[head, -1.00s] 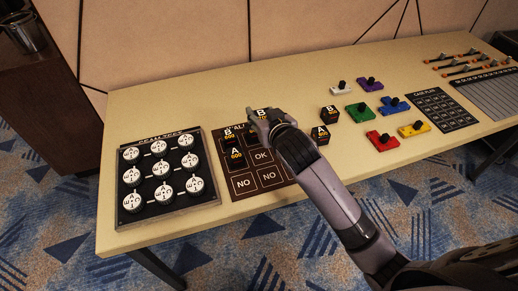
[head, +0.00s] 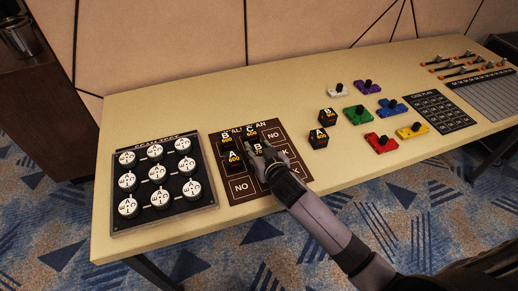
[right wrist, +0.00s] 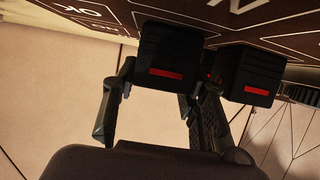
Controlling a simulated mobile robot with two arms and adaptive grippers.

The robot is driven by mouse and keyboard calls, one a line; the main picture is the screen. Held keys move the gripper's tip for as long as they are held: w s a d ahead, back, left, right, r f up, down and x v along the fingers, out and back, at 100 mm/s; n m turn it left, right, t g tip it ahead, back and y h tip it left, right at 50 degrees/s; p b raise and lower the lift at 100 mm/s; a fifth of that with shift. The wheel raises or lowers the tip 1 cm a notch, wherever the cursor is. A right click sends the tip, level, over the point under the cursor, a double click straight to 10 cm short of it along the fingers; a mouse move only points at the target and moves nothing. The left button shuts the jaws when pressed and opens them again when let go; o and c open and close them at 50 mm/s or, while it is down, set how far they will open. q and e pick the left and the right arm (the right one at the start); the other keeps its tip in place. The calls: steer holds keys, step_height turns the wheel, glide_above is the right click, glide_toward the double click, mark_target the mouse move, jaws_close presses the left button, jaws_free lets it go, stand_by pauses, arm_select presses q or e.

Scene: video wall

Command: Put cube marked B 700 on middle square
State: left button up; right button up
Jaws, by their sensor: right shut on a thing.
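The black cube marked B 70-something (head: 257,149), its last digit hidden, is between the fingers of my right gripper (head: 261,157). It is over or on the middle square of the brown mat (head: 292,158). I cannot tell if it touches the mat. In the right wrist view this cube (right wrist: 168,55) shows a red strip, and my right gripper (right wrist: 155,105) has a finger at each side of it. My left gripper is not in view.
Cubes B 600 (head: 227,138), C 600 (head: 250,132) and A 600 (head: 234,161) stand close around it on the mat. Loose B (head: 327,116) and A (head: 319,138) cubes stand to the right. A dial board (head: 205,183) is at left.

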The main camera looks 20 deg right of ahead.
steer(key=shift+f, duration=0.15)
steer(key=o, duration=1.2)
steer(key=shift+r, duration=0.25)
steer(key=shift+s, duration=0.3)
steer(key=v, duration=1.1)
steer(key=shift+s+r, duration=0.1)
steer(key=shift+s, duration=0.15)
